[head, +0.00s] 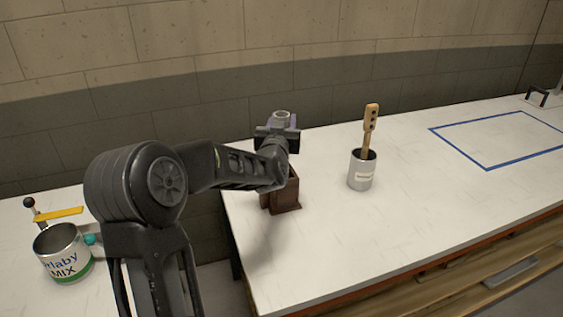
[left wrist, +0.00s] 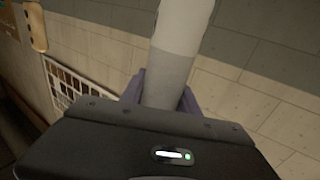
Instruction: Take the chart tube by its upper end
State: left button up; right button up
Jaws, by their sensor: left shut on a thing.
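The chart tube is a pale grey-white cylinder; its round upper end (head: 282,115) shows just above my left gripper (head: 279,123) in the head view. In the left wrist view the tube (left wrist: 180,45) runs up from between the purple fingers of my left gripper (left wrist: 163,95). The gripper is shut on the tube near its upper end. My gripper and forearm hide the tube's lower part in the head view. A dark brown block-like stand (head: 287,193) is on the white table below the gripper. I cannot tell whether the tube's foot is in it. My right gripper is not in view.
A grey can (head: 361,175) with a wooden paddle (head: 370,125) stands to the right. A blue outlined rectangle (head: 490,166) marks the table farther right. A mix can (head: 66,262) and a yellow lever (head: 58,214) are at the left. The table's front right is clear.

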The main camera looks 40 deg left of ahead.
pick_arm(q)
grip_shut()
jog(key=shift+r, duration=0.2)
